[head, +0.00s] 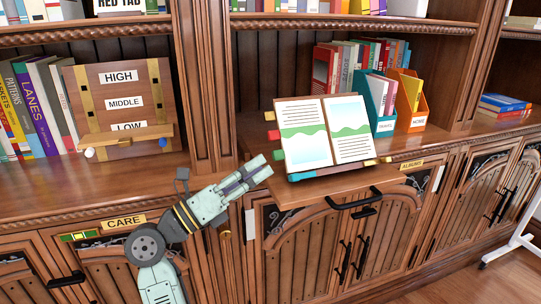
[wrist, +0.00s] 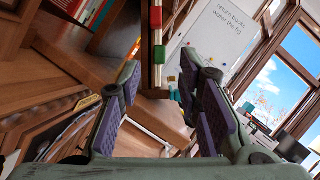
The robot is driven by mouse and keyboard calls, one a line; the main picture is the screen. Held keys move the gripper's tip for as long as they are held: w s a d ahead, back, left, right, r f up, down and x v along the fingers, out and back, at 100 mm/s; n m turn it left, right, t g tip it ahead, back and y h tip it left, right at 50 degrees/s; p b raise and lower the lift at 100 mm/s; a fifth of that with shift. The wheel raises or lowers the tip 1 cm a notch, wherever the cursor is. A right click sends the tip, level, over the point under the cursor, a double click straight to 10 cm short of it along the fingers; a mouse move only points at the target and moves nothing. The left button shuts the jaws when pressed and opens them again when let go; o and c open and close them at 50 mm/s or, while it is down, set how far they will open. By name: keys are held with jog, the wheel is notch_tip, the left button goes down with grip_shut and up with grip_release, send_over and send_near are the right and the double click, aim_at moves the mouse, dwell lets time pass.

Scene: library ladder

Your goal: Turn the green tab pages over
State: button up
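An open album (head: 326,132) with white pages and green wave pictures stands tilted on a pull-out shelf. Coloured tabs stick out from its left edge, including a red tab (head: 273,134) and a green tab (head: 278,153) below it. My gripper (head: 262,166) is just left of and below the green tab, pointing toward the album. In the wrist view the album's pages are edge-on, with the red tab (wrist: 156,17) and the green tab (wrist: 159,57) beyond the fingertips.
The pull-out shelf (head: 345,183) has a dark handle (head: 352,202) in front. Teal and orange file boxes (head: 410,105) stand right of the album. A High/Middle/Low board (head: 122,105) and books stand at left. The counter between board and album is mostly clear.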

aim_at(273, 158)
jog(key=shift+p+x, duration=0.35)
jog(key=shift+x, duration=2.05)
jog(key=shift+a, duration=0.1)
grip_shut()
